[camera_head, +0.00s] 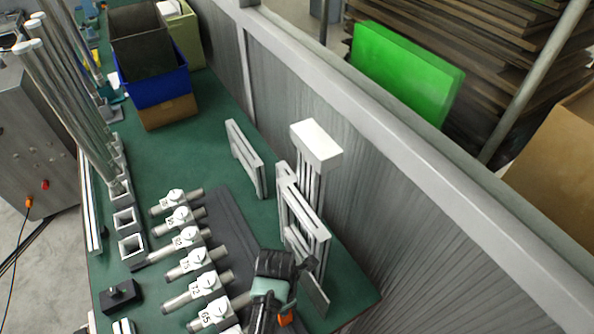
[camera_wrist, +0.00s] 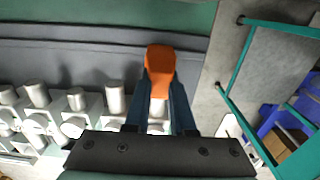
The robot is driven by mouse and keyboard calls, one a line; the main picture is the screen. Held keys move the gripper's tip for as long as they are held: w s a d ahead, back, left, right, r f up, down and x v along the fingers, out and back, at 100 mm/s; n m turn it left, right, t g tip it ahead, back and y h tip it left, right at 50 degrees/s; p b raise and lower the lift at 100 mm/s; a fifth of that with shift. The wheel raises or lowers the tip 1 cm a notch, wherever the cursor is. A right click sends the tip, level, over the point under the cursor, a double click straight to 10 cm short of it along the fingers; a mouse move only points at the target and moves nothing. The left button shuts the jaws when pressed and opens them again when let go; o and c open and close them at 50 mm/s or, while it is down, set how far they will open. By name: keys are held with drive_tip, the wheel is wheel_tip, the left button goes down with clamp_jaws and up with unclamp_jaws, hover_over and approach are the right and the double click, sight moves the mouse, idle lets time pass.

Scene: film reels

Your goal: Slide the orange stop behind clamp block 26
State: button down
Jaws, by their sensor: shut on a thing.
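The orange stop (camera_wrist: 160,70) is held between the two fingers of my gripper (camera_wrist: 159,108) in the wrist view. In the head view a little orange of the stop (camera_head: 286,319) shows beside my gripper (camera_head: 271,302), at the bottom, right of the row of clamp blocks. The white clamp blocks (camera_head: 197,259) stand in a row, each around a grey rod and with a number on its face. The nearest readable number looks like 65 (camera_head: 213,312). I cannot make out a 26 on any block. The near end of the row is cut off by the frame.
A dark grey strip (camera_head: 228,232) runs along the right of the clamp row. White upright frames (camera_head: 303,228) and a white-topped rack (camera_head: 316,145) stand near the grey wall (camera_head: 400,200). Blue and black bins (camera_head: 158,88) sit at the back. Green table (camera_head: 205,135) is bare between.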

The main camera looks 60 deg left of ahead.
drive_tip(key=w+a+b, duration=0.1)
drive_tip(key=a+b, duration=0.5)
drive_tip(key=a, duration=0.7)
drive_tip(key=shift+b, duration=0.3)
drive_tip(key=shift+a, duration=0.1)
idle(0.4)
